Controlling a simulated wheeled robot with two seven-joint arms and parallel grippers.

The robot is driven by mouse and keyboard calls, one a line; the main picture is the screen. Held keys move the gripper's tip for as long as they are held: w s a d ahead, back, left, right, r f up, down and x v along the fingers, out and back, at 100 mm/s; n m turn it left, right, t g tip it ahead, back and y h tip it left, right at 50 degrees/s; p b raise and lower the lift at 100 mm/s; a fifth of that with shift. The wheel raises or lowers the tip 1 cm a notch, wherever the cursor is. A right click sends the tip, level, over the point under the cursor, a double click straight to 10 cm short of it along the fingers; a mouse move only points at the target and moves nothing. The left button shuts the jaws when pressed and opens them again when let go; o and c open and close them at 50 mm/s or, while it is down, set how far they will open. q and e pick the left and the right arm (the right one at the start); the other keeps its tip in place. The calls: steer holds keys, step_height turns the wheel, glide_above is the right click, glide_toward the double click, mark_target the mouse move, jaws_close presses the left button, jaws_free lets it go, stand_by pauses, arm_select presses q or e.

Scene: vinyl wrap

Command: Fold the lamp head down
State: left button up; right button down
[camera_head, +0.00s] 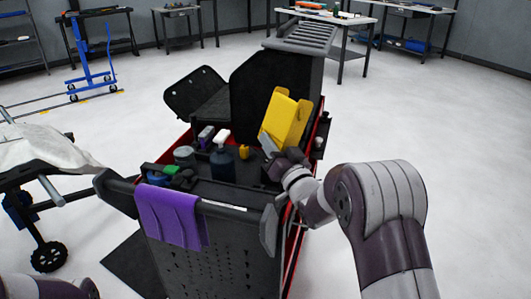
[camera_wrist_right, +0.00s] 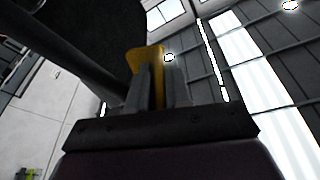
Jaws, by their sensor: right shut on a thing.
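The yellow lamp (camera_head: 284,118) stands tilted on the right side of the tool cart's top, its upper part raised against a dark panel. My right gripper (camera_head: 268,146) reaches in from the right at its lower left edge. In the right wrist view, the fingers of my right gripper (camera_wrist_right: 160,88) are closed on a yellow part of the lamp (camera_wrist_right: 148,59). The lamp's hinge and base cannot be made out. My left gripper is out of view; only a bit of my left arm shows at the bottom left.
The black and red cart (camera_head: 200,267) holds a dark bottle (camera_head: 222,162), a grey can (camera_head: 184,156) and small green and purple items. A purple cloth (camera_head: 172,217) hangs over its front handle. A white-draped stand (camera_head: 40,150) is at the left. Floor is open on the right.

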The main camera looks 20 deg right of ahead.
steer(key=shift+w+d+f+n+y+b, duration=0.1)
steer(key=shift+d+f+n+y+b, duration=0.15)
steer(key=shift+n, duration=0.55)
steer(key=shift+r+n+y, duration=0.15)
steer(key=shift+n+y, duration=0.1)
steer(key=shift+n, duration=0.25)
steer(key=shift+r, duration=0.1)
steer(key=c, duration=1.2)
jaws_free()
steer(key=shift+r, duration=0.1)
